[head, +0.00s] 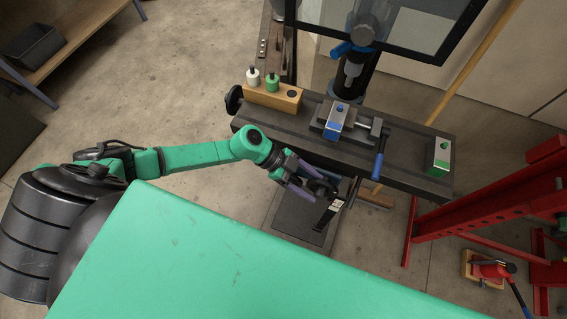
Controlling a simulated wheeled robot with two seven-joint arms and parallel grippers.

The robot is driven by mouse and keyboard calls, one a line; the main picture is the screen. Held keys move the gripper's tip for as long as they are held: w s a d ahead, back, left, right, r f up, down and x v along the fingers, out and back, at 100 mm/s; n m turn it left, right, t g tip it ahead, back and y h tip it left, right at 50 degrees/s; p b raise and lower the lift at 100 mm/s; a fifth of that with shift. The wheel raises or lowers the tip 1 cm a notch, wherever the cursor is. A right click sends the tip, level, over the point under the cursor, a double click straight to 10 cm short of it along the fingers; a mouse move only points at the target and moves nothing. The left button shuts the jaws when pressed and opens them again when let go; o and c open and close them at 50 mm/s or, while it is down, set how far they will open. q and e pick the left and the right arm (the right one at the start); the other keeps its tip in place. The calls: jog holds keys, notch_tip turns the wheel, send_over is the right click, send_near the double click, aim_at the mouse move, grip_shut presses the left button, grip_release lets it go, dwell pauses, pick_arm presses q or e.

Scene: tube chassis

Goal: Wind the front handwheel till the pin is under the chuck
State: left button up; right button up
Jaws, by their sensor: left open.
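The drill's chuck (353,68) hangs at top centre under a dark guard frame. Below it, the vise on the dark cross table (400,148) holds a blue block (338,117) with a small pin-like top; from this angle I cannot tell how they line up. My left gripper (318,188) is open at the table's front edge. A dark bar (353,192), apparently part of the front handwheel, stands just right of the fingers. The gripper hides most of the wheel, and I cannot tell whether they touch. My right gripper is not in view.
A wooden block (272,97) with white and green pieces sits at the table's left end, near a black side handwheel (234,99). A green-and-white block (438,155) stands at the right end. A red frame (490,200) stands at right.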

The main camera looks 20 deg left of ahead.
pick_arm(q)
jog(key=v, duration=1.1)
jog(key=shift+a+b, duration=0.15)
jog(key=shift+b, duration=0.25)
